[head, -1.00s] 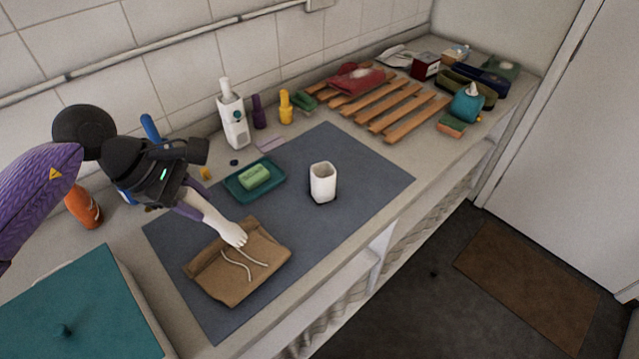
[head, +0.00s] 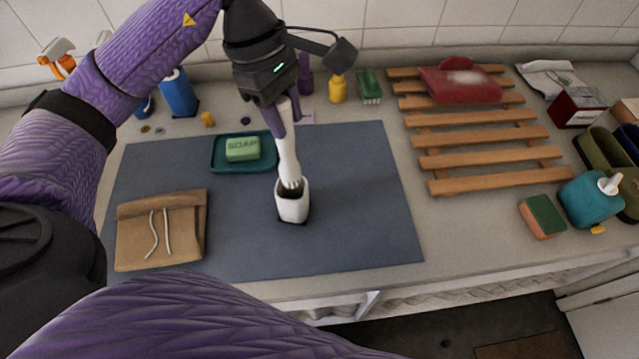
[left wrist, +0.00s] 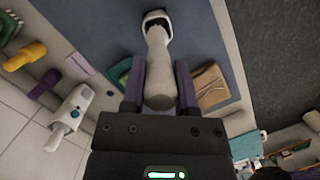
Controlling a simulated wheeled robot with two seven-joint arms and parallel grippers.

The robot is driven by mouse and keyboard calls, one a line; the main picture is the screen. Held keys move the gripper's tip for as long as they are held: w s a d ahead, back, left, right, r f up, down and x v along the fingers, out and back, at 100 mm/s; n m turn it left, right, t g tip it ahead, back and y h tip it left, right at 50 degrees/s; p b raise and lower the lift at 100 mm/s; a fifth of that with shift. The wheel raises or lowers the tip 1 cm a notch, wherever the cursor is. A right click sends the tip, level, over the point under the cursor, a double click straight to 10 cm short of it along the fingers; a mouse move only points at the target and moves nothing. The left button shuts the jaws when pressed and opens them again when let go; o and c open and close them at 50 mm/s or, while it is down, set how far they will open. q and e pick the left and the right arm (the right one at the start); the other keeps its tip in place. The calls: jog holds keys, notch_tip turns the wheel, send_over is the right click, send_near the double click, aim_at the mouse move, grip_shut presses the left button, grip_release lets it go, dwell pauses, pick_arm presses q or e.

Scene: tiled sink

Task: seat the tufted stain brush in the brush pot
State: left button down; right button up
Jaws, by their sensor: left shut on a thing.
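The tufted stain brush (head: 288,155) is white, with its tufted end down. My left gripper (head: 283,118) is shut on its handle and holds it nearly upright. The white brush pot (head: 292,209) stands on the blue-grey mat, directly below the brush. The tufts are at the pot's mouth; I cannot tell how far inside they are. In the left wrist view the brush handle (left wrist: 158,80) lies between the two purple fingers, and its far end meets the pot's dark opening (left wrist: 155,16). My right gripper is not in view.
A green soap bar (head: 242,149) in a teal dish (head: 220,165) lies left of the pot. A brown pouch (head: 185,205) lies at the mat's left. A wooden slatted rack (head: 480,155) stands to the right. The mat (head: 365,215) right of the pot is clear.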

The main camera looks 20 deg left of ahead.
aim_at(292, 170)
pick_arm(q)
notch_tip(292, 170, down, 10)
jog(key=shift+a+b, duration=0.1)
jog(key=shift+b, duration=0.35)
jog(key=c, duration=0.7)
grip_release()
jog(key=shift+o, duration=1.4)
jog(key=shift+r, duration=0.1)
jog(key=shift+o, duration=0.2)
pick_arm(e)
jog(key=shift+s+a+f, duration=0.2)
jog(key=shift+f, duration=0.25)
pick_arm(q)
jog(key=v, duration=1.2)
jog(key=shift+p, duration=0.4)
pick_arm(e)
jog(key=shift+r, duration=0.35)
pick_arm(q)
jog(key=shift+s, duration=0.1)
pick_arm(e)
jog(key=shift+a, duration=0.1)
